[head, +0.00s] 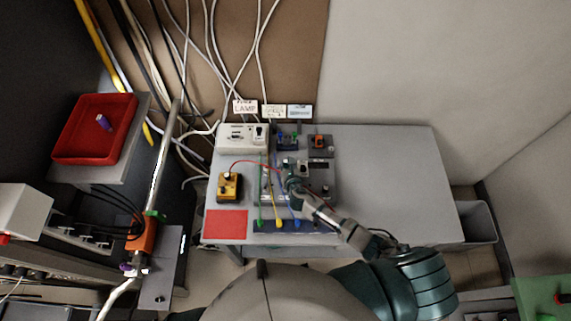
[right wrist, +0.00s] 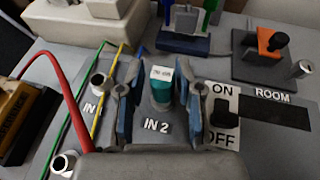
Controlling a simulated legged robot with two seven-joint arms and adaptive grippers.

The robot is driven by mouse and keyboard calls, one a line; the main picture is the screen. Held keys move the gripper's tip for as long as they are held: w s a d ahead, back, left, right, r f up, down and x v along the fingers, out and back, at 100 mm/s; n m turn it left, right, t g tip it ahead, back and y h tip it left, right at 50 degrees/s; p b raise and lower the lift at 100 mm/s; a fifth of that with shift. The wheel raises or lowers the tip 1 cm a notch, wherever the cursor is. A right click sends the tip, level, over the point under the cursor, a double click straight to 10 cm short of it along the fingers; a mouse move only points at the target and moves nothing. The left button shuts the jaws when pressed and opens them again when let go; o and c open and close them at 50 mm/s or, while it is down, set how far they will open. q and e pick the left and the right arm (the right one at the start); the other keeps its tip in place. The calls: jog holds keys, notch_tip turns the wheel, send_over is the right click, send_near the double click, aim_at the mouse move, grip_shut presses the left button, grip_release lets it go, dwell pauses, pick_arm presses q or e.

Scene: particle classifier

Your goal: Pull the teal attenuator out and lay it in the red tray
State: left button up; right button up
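The teal attenuator (right wrist: 161,92), with a white labelled top, stands upright in the panel behind the "IN 2" label in the right wrist view. My right gripper (right wrist: 158,104) is open, with one finger to each side of the attenuator; gaps show on both sides. In the head view my right gripper (head: 291,180) is over the grey panel box and hides the attenuator there. The red tray (head: 126,107) is at the far left on a grey stand, with a small purple item (head: 103,122) in it. My left gripper is not in view.
Red, green, yellow and blue cables run close left of the gripper. An ON/OFF switch (right wrist: 224,117) stands just right of it. A yellow-orange box (head: 229,187) and a red mat (head: 225,224) lie at left on the table. The table's right side (head: 400,180) is clear.

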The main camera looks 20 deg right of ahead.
aim_at(286, 162)
jog(key=c, duration=0.4)
grip_shut()
jog(key=shift+d, duration=0.1)
jog(key=shift+w+r, duration=0.1)
jog(key=shift+r, duration=0.25)
jog(key=r, duration=0.3)
jog(key=shift+s+p, duration=0.25)
jog(key=shift+p, duration=0.15)
jog(key=s+a+r+b, duration=0.1)
jog(key=s+a, duration=0.3)
jog(key=s, duration=1.1)
jog(key=shift+a+r, duration=0.15)
jog(key=shift+a, duration=0.05)
